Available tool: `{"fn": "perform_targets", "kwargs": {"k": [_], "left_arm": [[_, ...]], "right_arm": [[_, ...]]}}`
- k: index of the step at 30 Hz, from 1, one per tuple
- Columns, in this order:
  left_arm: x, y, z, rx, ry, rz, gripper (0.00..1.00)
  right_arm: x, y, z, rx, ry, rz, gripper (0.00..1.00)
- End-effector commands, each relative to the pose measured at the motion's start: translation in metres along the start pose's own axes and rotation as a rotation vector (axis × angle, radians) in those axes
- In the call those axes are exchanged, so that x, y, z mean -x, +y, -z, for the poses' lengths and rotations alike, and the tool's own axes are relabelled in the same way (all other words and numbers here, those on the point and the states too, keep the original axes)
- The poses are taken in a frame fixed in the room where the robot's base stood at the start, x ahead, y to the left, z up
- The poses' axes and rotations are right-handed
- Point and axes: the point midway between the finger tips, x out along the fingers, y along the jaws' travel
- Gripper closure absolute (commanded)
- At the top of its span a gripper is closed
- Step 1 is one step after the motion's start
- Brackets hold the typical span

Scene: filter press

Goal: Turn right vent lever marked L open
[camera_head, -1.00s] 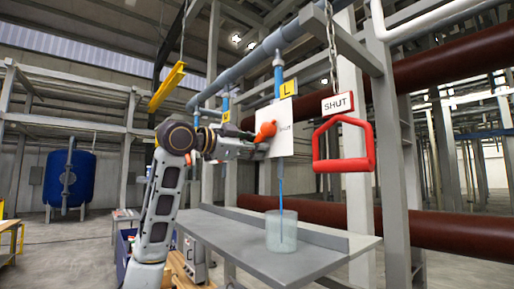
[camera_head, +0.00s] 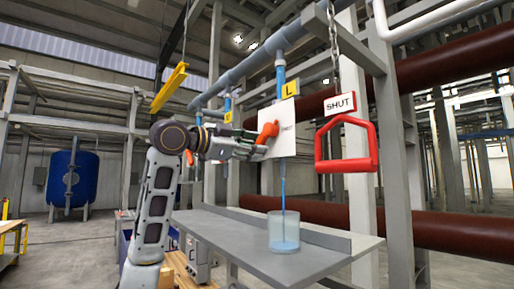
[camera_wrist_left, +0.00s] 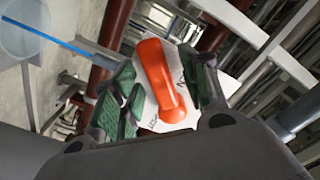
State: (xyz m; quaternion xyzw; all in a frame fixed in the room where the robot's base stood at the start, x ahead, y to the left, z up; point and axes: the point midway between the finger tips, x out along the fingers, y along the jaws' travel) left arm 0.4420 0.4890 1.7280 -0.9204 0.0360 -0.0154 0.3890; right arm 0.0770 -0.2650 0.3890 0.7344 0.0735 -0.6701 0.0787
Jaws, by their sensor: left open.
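The orange vent lever (camera_head: 268,131) sits on a white plate (camera_head: 281,115) below a yellow tag marked L (camera_head: 290,89). It slants down to the left. My left gripper (camera_head: 261,147) is open at the lever, at its lower left. In the left wrist view, the orange lever (camera_wrist_left: 160,75) lies between the green-padded fingers (camera_wrist_left: 163,102), with clear gaps on parts of both sides. Whether a pad touches it cannot be told. A thin blue stream runs from the pipe below the tag into a clear beaker (camera_head: 284,228). My right gripper is out of view.
A grey shelf (camera_head: 270,262) holds the beaker. A red handle (camera_head: 347,165) with a SHUT sign (camera_head: 340,104) hangs on a chain to the right. A yellow bar (camera_head: 169,90) hangs at the left. A second yellow tag (camera_head: 228,117) is farther back.

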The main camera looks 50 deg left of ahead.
Motion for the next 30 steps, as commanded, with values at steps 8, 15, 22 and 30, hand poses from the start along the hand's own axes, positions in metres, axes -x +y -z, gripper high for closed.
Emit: {"fn": "perform_targets", "kwargs": {"k": [8, 15, 22, 30], "left_arm": [[0.036, 0.000, 0.000, -0.002, -0.002, 0.001, 0.55], [0.068, 0.000, 0.000, -0.001, -0.001, 0.001, 0.55], [0.091, 0.001, 0.000, -0.002, -0.001, 0.000, 0.55], [0.099, 0.001, 0.000, -0.002, -0.001, 0.000, 0.55]], "right_arm": [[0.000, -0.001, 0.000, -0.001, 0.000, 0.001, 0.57], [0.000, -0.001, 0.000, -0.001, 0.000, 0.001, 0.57], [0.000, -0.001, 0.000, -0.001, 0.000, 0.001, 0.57], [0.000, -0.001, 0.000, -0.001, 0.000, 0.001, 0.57]]}}
